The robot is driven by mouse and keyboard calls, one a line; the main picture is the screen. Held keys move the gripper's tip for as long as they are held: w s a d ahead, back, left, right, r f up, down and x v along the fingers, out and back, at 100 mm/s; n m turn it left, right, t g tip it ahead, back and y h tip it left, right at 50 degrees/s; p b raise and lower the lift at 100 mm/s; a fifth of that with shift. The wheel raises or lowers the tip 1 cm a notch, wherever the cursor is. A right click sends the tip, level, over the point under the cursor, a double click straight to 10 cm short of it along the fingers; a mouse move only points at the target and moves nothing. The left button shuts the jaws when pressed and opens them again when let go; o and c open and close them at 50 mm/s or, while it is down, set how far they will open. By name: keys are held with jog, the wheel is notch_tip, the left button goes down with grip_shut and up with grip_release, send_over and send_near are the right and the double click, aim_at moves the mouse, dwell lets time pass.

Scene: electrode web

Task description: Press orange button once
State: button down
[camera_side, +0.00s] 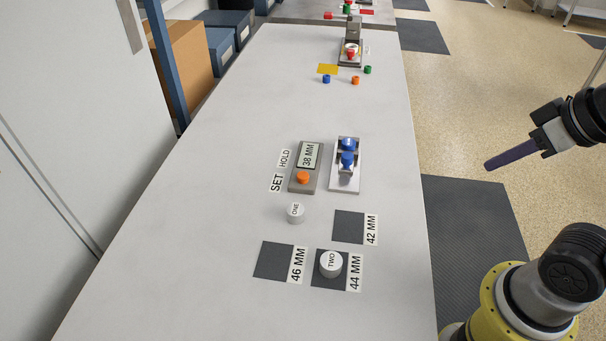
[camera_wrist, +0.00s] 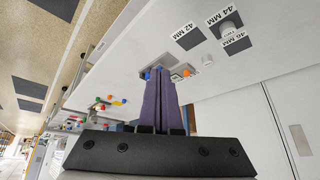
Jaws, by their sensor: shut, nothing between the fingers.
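The orange button (camera_side: 303,178) sits on the near end of a grey box whose display (camera_side: 309,154) reads "38 MM". "SET" and "HOLD" labels lie to its left. In the wrist view the orange button (camera_wrist: 186,73) shows just right of my fingers. My gripper (camera_side: 488,166) is shut and empty, held off to the right of the table, well apart from the button. Its purple fingers (camera_wrist: 161,72) lie together in the wrist view. A white cylinder "ONE" (camera_side: 295,212) stands below the box. A white cylinder "TWO" (camera_side: 331,263) stands on the dark "44 MM" square.
A blue-topped device (camera_side: 347,160) on a white plate stands just right of the button box. Dark squares "42 MM" (camera_side: 348,226) and "46 MM" (camera_side: 274,261) lie nearer. Small coloured pieces and another device (camera_side: 351,52) are far back. The table's middle is clear.

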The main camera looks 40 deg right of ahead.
jog(key=w+d+r+m+t+h, duration=0.15)
jog(key=w+r+m+t, duration=0.25)
jog(key=w+r, duration=0.5)
jog(key=g+y, duration=0.1)
jog(key=y, duration=0.4)
send_over(306, 178)
notch_tip(306, 178, down, 22)
jog(key=shift+r, duration=0.25)
jog(key=shift+f, duration=4.4)
jog(key=shift+f, duration=0.15)
